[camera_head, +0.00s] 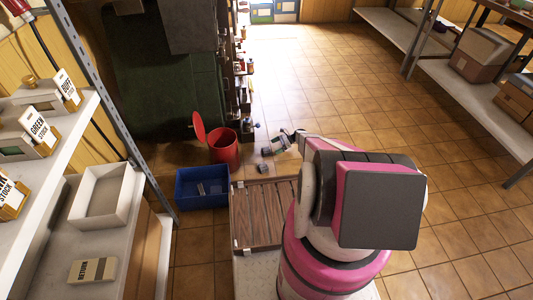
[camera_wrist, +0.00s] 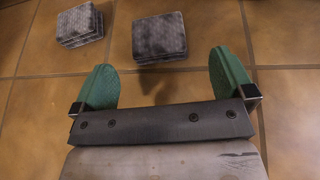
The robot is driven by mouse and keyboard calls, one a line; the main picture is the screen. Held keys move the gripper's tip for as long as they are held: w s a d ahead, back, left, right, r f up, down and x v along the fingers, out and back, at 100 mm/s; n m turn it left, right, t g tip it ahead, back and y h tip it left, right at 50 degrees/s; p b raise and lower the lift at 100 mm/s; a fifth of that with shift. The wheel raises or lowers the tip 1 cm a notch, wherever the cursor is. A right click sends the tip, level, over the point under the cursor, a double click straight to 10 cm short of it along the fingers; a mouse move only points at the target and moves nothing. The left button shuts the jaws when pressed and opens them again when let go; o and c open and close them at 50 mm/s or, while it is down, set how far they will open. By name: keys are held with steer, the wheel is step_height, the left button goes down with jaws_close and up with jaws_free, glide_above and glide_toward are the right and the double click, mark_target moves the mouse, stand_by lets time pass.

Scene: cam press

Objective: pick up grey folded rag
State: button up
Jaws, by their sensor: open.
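Two grey folded rags lie on the tiled floor in the wrist view. One grey folded rag (camera_wrist: 159,37) lies ahead of the gap between my fingers, apart from both. The other grey folded rag (camera_wrist: 79,25) lies to its left, beyond my left finger. My gripper (camera_wrist: 161,64) is open and empty, with green fingers spread wide. In the head view my gripper (camera_head: 283,142) is low over the floor, right of the red bin. Small grey pieces (camera_head: 266,152) show on the floor beside it; which rag is which cannot be told there.
A red bin (camera_head: 222,152) with its lid raised stands left of my gripper. A blue crate (camera_head: 202,200) with small items inside and a slatted wooden platform (camera_head: 258,220) are nearer. Shelving with boxes (camera_head: 28,135) lines the left. Open tiled floor (camera_head: 330,90) extends right and beyond.

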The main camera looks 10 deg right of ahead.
mark_target(267, 150)
steer(key=x, duration=0.6)
steer(key=shift+s+a+r, duration=0.1)
steer(key=shift+s+a, duration=0.05)
steer(key=shift+a, duration=0.15)
steer(key=c, duration=1)
